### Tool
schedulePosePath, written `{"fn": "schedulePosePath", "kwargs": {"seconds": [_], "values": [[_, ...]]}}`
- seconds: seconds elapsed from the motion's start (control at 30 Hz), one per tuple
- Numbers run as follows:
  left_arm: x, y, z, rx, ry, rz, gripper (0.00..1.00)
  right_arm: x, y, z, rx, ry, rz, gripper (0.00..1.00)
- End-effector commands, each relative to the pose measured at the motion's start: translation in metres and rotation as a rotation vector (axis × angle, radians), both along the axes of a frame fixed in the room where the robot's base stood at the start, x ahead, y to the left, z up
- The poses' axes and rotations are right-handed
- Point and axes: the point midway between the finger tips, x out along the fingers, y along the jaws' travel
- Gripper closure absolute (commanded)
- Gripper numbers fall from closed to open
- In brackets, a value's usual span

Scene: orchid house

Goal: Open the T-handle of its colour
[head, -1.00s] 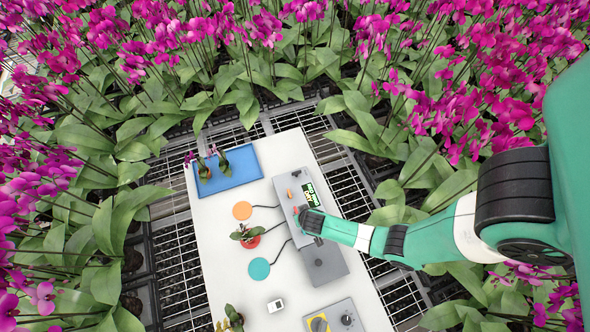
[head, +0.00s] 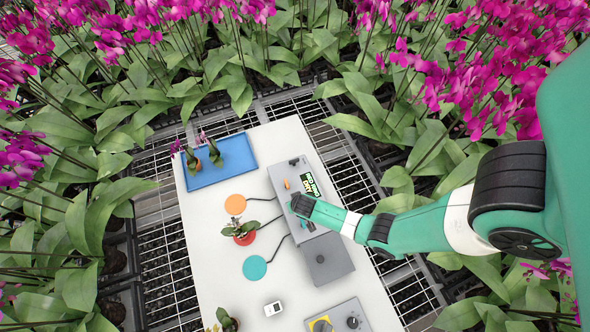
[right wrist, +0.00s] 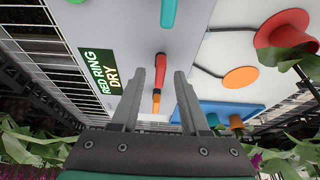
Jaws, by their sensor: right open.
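The grey control panel (head: 283,180) carries several T-handles. Its display (head: 310,185) reads "RED RING DRY" in the right wrist view (right wrist: 103,72). The teal handle (right wrist: 168,13) is beyond the tips. My right gripper is open with nothing held, and it hides the red handle in the head view. My left gripper is not in view.
Orange (head: 235,204) and teal (head: 255,267) discs are wired to the panel. A red pot with a plant (head: 245,236) stands at the middle cable. A blue tray (head: 222,172) holds small potted plants. A grey box (head: 327,258) sits beside the panel. Orchids surround the table.

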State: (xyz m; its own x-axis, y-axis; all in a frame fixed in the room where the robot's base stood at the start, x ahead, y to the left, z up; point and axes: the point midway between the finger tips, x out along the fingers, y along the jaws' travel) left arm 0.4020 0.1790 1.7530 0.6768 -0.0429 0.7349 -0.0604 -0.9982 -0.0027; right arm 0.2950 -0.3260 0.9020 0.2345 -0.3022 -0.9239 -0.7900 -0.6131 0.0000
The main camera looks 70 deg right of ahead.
Motion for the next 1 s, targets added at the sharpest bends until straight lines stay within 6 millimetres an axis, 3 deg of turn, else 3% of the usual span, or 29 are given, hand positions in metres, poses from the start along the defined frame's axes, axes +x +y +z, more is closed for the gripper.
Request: {"fn": "schedulePosePath", "kwargs": {"seconds": [0.23, 0.43, 0.5, 1.0], "values": [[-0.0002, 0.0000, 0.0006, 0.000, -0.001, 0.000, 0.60, 0.0002, -0.0004, 0.0001, 0.000, 0.000, 0.000, 0.57], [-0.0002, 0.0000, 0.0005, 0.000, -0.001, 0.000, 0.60, 0.0001, -0.0003, -0.0001, 0.000, 0.000, 0.000, 0.93], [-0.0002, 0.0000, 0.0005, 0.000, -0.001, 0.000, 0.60, 0.0001, -0.0003, -0.0001, 0.000, 0.000, 0.000, 1.00], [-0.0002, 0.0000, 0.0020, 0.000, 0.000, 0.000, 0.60, -0.0004, -0.0005, 0.0003, 0.001, -0.001, 0.032, 1.00]]}}
